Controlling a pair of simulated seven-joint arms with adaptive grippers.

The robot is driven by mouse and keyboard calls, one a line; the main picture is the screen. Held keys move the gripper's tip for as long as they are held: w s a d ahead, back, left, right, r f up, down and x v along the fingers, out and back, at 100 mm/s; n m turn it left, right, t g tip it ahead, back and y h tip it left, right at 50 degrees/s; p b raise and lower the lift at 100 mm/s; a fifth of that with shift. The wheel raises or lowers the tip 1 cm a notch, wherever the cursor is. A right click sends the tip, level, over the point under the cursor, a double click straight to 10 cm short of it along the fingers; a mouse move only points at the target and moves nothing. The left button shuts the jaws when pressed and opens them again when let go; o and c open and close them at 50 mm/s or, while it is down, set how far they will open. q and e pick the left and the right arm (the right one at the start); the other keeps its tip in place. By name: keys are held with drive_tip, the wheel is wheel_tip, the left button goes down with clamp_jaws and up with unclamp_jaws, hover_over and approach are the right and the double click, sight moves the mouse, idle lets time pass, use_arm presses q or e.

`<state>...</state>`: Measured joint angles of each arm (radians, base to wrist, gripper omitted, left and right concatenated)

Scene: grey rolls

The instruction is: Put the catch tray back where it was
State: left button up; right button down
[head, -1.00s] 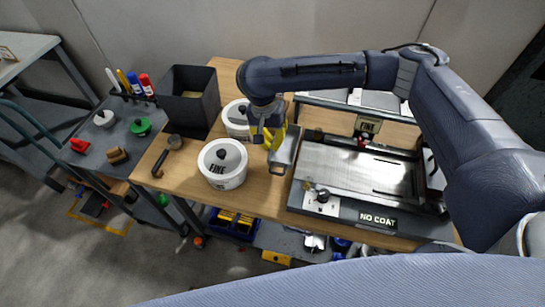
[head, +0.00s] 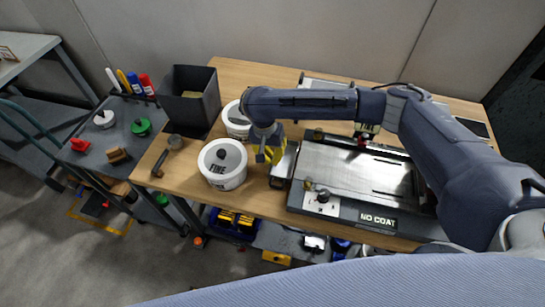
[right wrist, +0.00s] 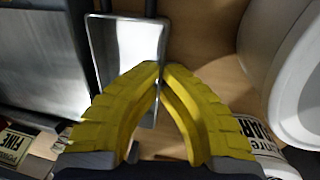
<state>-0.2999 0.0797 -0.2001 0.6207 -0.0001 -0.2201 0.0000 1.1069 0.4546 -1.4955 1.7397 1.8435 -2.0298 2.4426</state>
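The catch tray (head: 286,163) is a narrow shiny metal tray. In the head view it is at the left side of the coating machine (head: 352,170), over the wooden table. It also shows in the right wrist view (right wrist: 127,45), beside the machine's dark edge. My right gripper (head: 271,155) has yellow fingers and comes down at the tray's left side. In the right wrist view its fingertips (right wrist: 160,68) come together at the tray's edge, and they look shut on its wall. Whether the tray's underside touches the table is hidden. My left gripper is not in view.
A dark bin (head: 189,98) and a dark-handled tool (head: 166,157) are at the table's left. The table's back strip is partly clear.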

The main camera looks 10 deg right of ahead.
drive_tip(key=shift+f, duration=0.1)
drive_tip(key=c, duration=1.6)
unclamp_jaws()
wheel_tip(320, 180, up, 12)
drive_tip(key=a, duration=0.1)
drive_tip(key=shift+w+a, duration=0.3)
drive_tip(key=shift+w, duration=0.1)
